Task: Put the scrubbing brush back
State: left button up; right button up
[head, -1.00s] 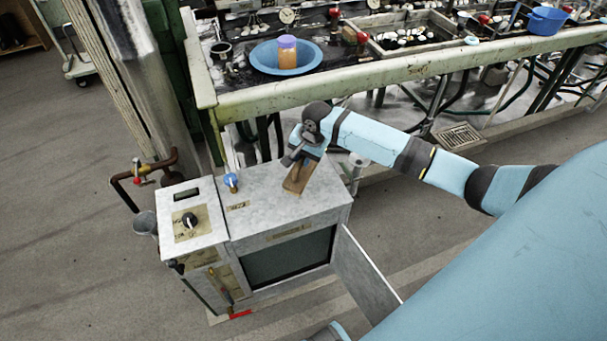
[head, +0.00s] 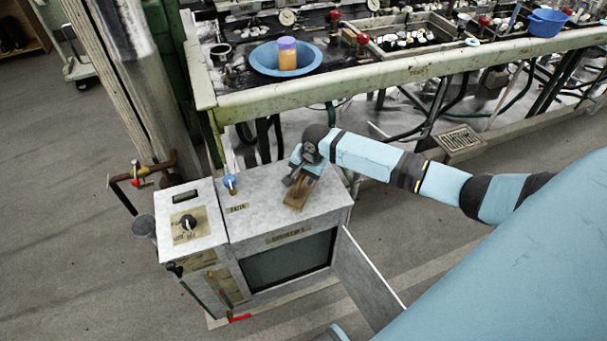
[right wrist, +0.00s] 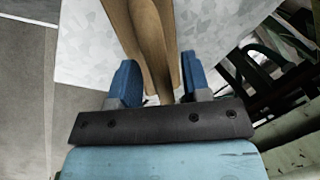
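The scrubbing brush (head: 297,199) is a long brown wooden piece over the top of the grey metal cabinet (head: 262,212), towards its right side. My right gripper (head: 303,176) comes in from the right and points down at it. My left gripper is not in view.
The cabinet's door (head: 366,275) hangs open at the right. A blue knob (head: 230,182) stands on top. A pipe with a tap (head: 136,180) is at the left.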

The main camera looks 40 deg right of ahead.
aim_at(311, 187)
jog(key=p+v, duration=0.2)
jog(key=v, duration=0.9)
jog(key=s+a+f+n+t+y, duration=0.25)
jog(key=s+a+f+n, duration=0.6)
jog(key=a, duration=0.45)
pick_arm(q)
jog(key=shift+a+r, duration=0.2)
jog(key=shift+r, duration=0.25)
pick_arm(e)
jog(key=s+a+n+t, duration=0.2)
jog(key=s+a+t, duration=0.1)
jog(key=s, duration=0.4)
jog(key=s+a+n+t, duration=0.3)
jog(key=s, duration=0.5)
jog(key=shift+s+r, duration=0.2)
jog(key=shift+r, duration=0.05)
jog(key=shift+n, duration=0.25)
